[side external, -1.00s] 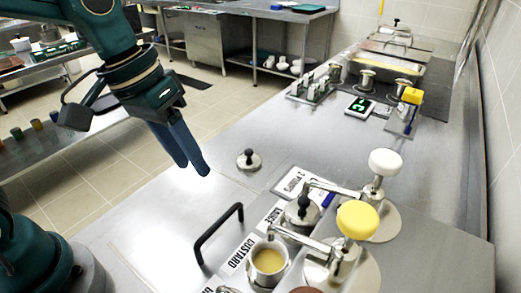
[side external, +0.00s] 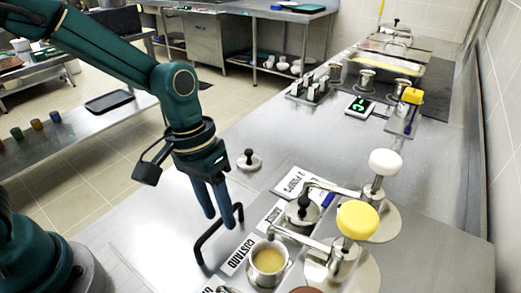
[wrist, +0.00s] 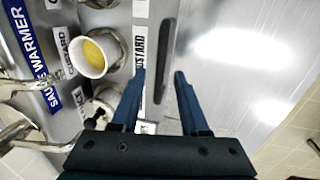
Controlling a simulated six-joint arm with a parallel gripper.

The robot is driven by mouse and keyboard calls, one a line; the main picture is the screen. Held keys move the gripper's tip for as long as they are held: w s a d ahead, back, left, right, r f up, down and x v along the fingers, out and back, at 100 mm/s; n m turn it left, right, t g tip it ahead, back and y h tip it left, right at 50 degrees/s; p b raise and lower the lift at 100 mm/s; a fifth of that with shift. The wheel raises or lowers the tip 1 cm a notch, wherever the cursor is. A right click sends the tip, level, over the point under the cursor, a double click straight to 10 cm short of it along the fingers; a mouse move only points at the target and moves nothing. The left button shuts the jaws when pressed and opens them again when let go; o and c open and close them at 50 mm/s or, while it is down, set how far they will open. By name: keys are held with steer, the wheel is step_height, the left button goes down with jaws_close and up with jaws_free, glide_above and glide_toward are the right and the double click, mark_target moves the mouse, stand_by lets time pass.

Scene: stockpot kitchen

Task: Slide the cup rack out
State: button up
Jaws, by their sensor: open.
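A black bar handle (side external: 204,246) stands at the near edge of the steel cup rack, beside the white CUSTARD label (side external: 238,254). A steel cup of yellow custard (side external: 268,262) sits in the rack, and a lidded cup (side external: 302,211) is behind it. My gripper (side external: 220,222) points down at the handle with its blue fingers apart. In the wrist view the handle (wrist: 160,85) runs between the two fingertips, with my gripper (wrist: 160,73) open around it. I cannot tell whether either finger touches it. The custard cup (wrist: 92,56) is to its left there.
Pump dispensers with a yellow knob (side external: 357,219) and a white knob (side external: 384,162) stand right of the cups. A loose lid (side external: 249,161) lies on the counter behind my gripper. The counter left of the handle is clear.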

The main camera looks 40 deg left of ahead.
jaws_close()
stand_by(1.4)
